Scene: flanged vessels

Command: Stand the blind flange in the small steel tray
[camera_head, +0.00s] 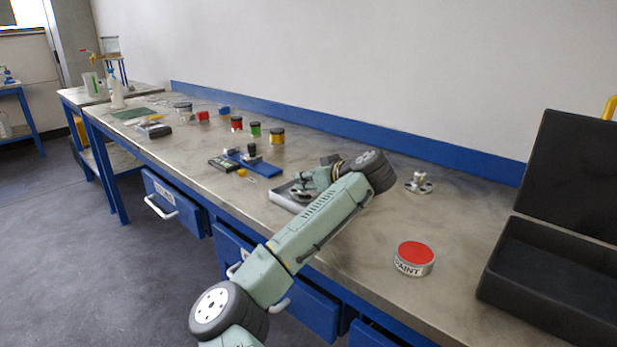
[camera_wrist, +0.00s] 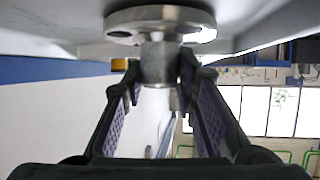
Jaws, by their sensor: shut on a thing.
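The blind flange is a grey metal disc with a short round stub. In the wrist view the disc (camera_wrist: 160,17) shows at the top and the stub (camera_wrist: 158,62) sits between my fingertips. My gripper (camera_wrist: 158,78) is shut on the stub. In the head view my gripper (camera_head: 308,181) is at the small steel tray (camera_head: 279,198), with the flange (camera_head: 301,194) low over or on its floor. The arm hides part of the tray. I cannot tell whether the disc touches the tray floor.
Another flanged metal piece (camera_head: 419,183) stands right of the tray. A red-topped paint tin (camera_head: 414,259) is near the front edge, and an open black case (camera_head: 550,270) at the right. A blue stand (camera_head: 255,163) and several small jars are to the left.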

